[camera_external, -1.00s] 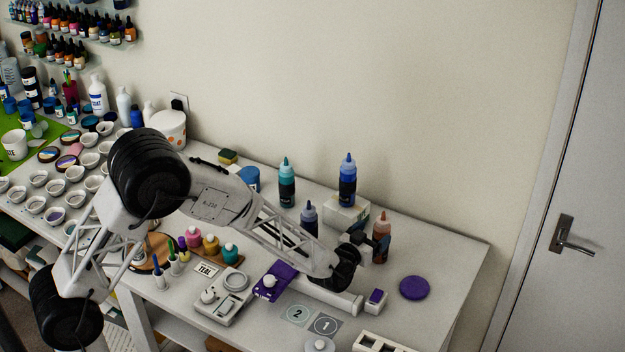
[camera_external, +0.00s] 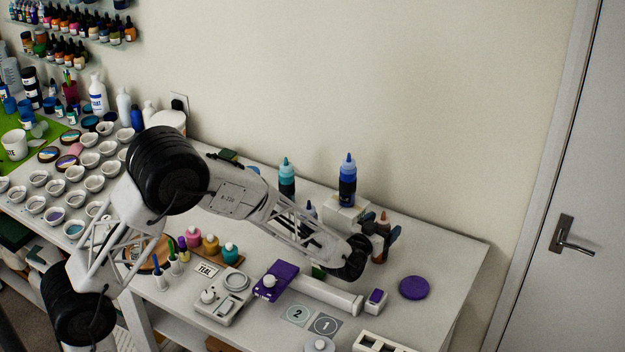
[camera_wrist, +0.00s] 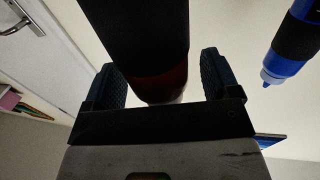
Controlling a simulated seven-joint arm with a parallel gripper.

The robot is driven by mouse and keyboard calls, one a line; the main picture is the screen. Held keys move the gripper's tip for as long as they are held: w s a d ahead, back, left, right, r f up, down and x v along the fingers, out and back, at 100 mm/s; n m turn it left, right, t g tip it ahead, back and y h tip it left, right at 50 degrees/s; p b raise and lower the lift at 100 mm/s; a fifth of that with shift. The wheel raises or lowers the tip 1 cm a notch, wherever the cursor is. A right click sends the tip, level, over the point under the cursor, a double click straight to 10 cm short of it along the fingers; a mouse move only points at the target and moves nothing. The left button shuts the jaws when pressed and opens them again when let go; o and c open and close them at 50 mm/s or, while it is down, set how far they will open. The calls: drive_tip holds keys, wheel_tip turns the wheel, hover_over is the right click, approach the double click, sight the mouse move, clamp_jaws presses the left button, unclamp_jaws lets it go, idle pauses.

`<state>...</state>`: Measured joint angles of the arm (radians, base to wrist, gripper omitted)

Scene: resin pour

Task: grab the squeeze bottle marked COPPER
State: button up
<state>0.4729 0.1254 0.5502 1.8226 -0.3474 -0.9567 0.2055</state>
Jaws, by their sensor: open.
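The copper-brown squeeze bottle (camera_external: 383,222) stands upright at the right part of the table, partly hidden by my gripper. Its marking cannot be read. In the wrist view the bottle (camera_wrist: 160,84), with a wide dark band, is between my two fingers. My gripper (camera_external: 381,241) is open, with one finger on each side of the bottle. In the wrist view my gripper (camera_wrist: 164,88) shows a thin gap beside the bottle; contact is unclear.
A teal bottle (camera_external: 287,180) stands farther left. A purple disc (camera_external: 414,288) and small purple-topped box (camera_external: 376,300) lie in front. The table's right end is clear.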

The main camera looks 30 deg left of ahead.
drive_tip(key=shift+c, duration=0.2)
drive_tip(key=c, duration=1.4)
drive_tip(key=shift+o, duration=0.2)
drive_tip(key=shift+r, duration=5.05)
